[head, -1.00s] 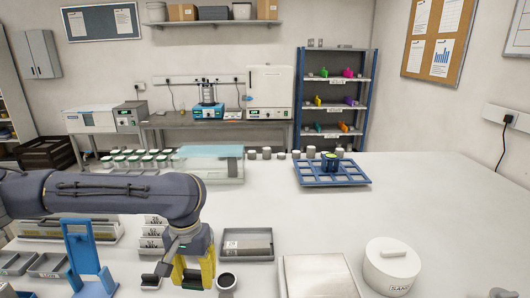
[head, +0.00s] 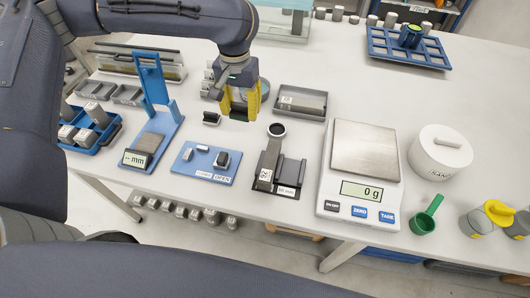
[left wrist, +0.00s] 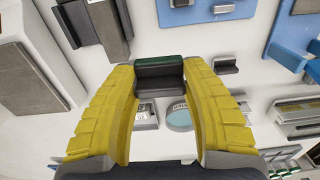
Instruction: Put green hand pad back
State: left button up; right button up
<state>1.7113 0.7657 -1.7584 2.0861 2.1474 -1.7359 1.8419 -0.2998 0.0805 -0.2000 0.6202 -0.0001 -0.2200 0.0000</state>
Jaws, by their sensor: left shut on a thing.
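My left gripper (head: 240,114) is above the table in the head view, with its yellow fingers pointing down. In the left wrist view, the dark hand pad (left wrist: 160,76) with a green edge sits between its fingertips (left wrist: 160,72), and the gripper is shut on it. The pad is mostly hidden by the fingers in the head view. A similar small black pad (head: 211,118) stands on the table just left of the gripper. It also shows in the left wrist view (left wrist: 225,66). My right gripper is not in view.
A blue board (head: 190,172) and blue stand (head: 153,85) are left. The scale (head: 345,205), white lidded pot (head: 425,165) and green scoop (head: 424,222) are further right.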

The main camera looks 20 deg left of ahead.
pick_arm(q)
jog(key=w+r, duration=0.1)
jog(key=w, duration=0.2)
notch_tip(320, 180, up, 3)
send_over(244, 127)
notch_tip(244, 127, down, 20)
jog(key=shift+d+r, duration=0.1)
jog(key=shift+r, duration=0.1)
dwell(0.4)
jog(key=shift+f, duration=0.1)
jog(key=o, duration=1.1)
notch_tip(244, 127, up, 12)
dwell(0.5)
